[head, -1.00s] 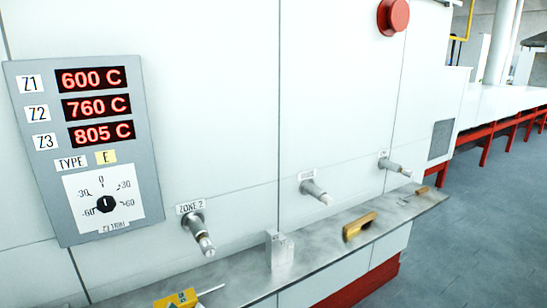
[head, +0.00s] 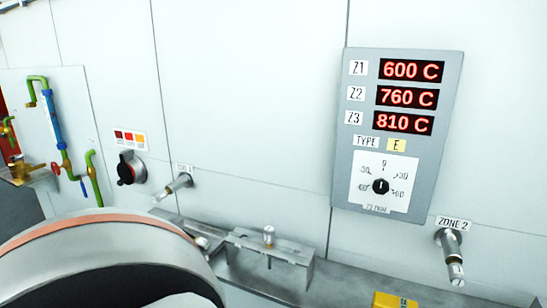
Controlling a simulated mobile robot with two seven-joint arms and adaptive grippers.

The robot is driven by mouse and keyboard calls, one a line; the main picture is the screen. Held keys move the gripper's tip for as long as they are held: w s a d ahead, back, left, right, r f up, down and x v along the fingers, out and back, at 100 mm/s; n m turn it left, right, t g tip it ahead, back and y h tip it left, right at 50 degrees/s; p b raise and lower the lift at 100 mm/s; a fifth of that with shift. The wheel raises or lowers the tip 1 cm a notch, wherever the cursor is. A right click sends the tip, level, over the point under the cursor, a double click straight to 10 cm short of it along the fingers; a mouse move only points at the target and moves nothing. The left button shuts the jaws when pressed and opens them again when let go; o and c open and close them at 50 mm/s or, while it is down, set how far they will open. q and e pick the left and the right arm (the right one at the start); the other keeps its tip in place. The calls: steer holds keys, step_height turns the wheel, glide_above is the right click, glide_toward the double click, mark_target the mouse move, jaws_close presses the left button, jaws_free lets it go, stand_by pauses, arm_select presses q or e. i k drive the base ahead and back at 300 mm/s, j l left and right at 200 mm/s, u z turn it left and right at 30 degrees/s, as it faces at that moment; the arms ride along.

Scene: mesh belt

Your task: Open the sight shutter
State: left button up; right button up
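A round grey fitting with a dark cover and small knob, which looks like the sight shutter (head: 130,168), is on the white furnace wall in the left half of the head view. The dark cover lies over the fitting's face, and no opening shows. Neither of my grippers is in view, so whether they are open or shut does not show.
A large grey rounded shape with an orange band fills the lower left close to the camera. A metal ledge (head: 345,277) runs below the wall. Wall probes (head: 452,258) stick out. Green pipework (head: 57,130) is at far left, the display panel (head: 347,190) at right.

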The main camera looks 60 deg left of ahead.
mark_target(125, 173)
steer(key=j+u, duration=0.1)
steer(key=u, duration=2.65)
